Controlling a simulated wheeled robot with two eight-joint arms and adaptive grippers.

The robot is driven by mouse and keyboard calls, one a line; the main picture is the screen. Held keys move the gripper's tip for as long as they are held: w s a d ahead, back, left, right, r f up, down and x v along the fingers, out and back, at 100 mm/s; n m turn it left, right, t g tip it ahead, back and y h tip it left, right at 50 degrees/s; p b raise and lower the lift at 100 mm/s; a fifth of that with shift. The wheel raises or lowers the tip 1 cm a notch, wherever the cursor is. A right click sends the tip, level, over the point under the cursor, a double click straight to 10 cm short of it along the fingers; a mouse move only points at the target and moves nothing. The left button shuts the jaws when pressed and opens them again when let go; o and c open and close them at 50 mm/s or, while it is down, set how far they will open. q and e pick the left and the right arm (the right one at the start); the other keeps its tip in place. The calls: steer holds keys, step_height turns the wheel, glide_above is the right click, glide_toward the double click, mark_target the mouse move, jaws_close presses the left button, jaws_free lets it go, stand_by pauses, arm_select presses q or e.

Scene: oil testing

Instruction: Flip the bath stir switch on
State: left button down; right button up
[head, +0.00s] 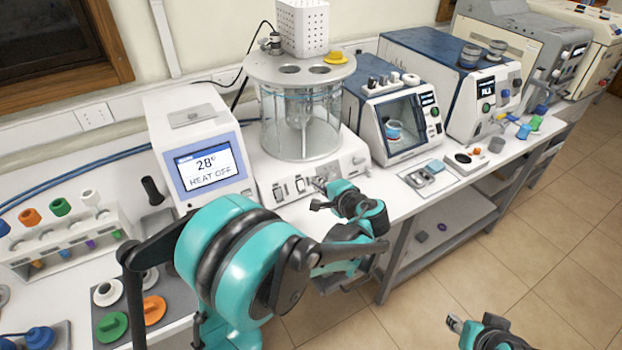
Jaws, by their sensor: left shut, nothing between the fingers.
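The glass bath (300,120) stands on a white base. The front panel of this base (350,160) carries several small switches and knobs. A dark switch (278,192) sits at the panel's left, and another (300,186) is just right of it. My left gripper (319,184) is shut and empty, with its tips close to the panel just right of these switches. I cannot tell whether it touches the panel. My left gripper and arm hide part of the panel's lower edge. My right gripper (455,324) is at the bottom right, away from the bench; its finger state is unclear.
A display unit (205,165) reading 28° and HEAT OFF stands left of the bath. A blue-topped device with a window (405,130) stands close on the right. A rack (60,255) with coloured stoppers is at the left. The floor in front is clear.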

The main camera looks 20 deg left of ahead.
arm_select(q)
steer(key=v, duration=0.4)
steer(key=shift+w+a+r+p, duration=0.1)
steer(key=shift+w+r+p, duration=0.05)
steer(key=shift+r+p, duration=0.2)
steer(key=s+d+f+n+h, duration=0.1)
steer(key=s+h, duration=0.4)
steer(key=s, duration=0.6)
steer(key=s+d+f+n+g+h, duration=0.1)
steer(key=s+d+n+h, duration=0.2)
steer(key=s, duration=0.9)
steer(key=n+h, duration=0.2)
steer(key=n, duration=0.1)
steer(key=shift+f+n+h, duration=0.3)
steer(key=shift+f+h, duration=0.1)
